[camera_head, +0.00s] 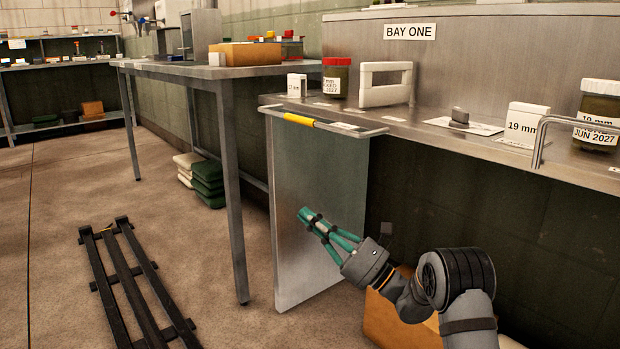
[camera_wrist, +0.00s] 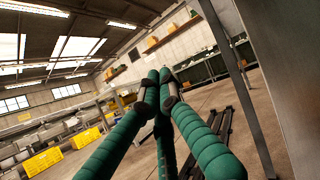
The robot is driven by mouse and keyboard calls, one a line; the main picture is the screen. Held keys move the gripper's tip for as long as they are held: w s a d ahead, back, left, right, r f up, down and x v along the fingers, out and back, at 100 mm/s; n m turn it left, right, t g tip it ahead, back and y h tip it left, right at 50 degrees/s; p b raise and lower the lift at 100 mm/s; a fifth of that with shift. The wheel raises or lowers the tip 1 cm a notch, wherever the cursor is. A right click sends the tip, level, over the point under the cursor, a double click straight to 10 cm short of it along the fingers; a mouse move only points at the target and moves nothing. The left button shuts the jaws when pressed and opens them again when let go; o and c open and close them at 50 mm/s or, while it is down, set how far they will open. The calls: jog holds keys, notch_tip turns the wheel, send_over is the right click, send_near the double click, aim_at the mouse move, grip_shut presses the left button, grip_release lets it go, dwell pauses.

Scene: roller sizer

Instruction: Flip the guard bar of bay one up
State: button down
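The guard bar (camera_head: 345,131) under the BAY ONE sign is a thin metal rod with a yellow grip (camera_head: 300,120). It lies low and roughly level along the bench's front edge, at the left end of the bay. My gripper (camera_head: 308,216) has teal fingers and is below the bar, in front of the hanging metal side panel, apart from the bar. In the wrist view the green fingers (camera_wrist: 160,78) come together at their tips with nothing between them. The bar does not show in the wrist view.
The bench (camera_head: 420,133) holds a red-lidded jar (camera_head: 336,77), a white frame (camera_head: 385,84), a 19 mm block (camera_head: 522,125) and another jar (camera_head: 597,115). Another bent metal bar (camera_head: 541,140) is at the right. A cardboard box (camera_head: 395,318) stands below. Black rails (camera_head: 130,280) lie on the floor.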

jog(key=w+d+r+m+t, duration=0.1)
jog(key=d+r+m+t, duration=0.1)
jog(key=d+r+t, duration=0.3)
jog(key=shift+w+d+r+t, duration=0.2)
jog(key=shift+d+r+t, duration=0.1)
jog(key=shift+d+r, duration=0.15)
jog(key=s+d+r+x, duration=0.1)
jog(key=r+x, duration=0.1)
jog(key=x, duration=1)
jog(key=shift+s+a+r, duration=0.25)
jog(key=shift+d+r+m, duration=0.1)
jog(key=shift+m, duration=0.4)
